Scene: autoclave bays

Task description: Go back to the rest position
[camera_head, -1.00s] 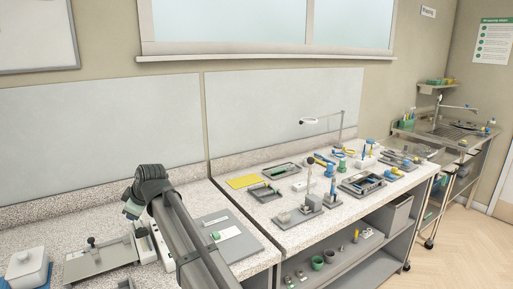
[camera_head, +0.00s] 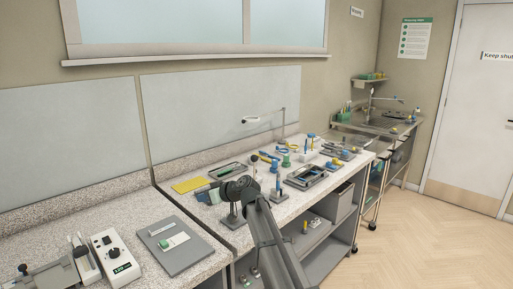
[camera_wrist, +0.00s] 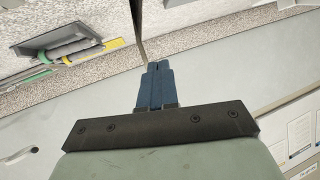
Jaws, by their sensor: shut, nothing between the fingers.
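My gripper (camera_wrist: 157,72) shows in the wrist view with its two dark blue fingers pressed together and nothing between them.
A white device (camera_head: 115,256) and a grey board (camera_head: 170,246) are at left. The floor (camera_head: 440,240) at right is clear.

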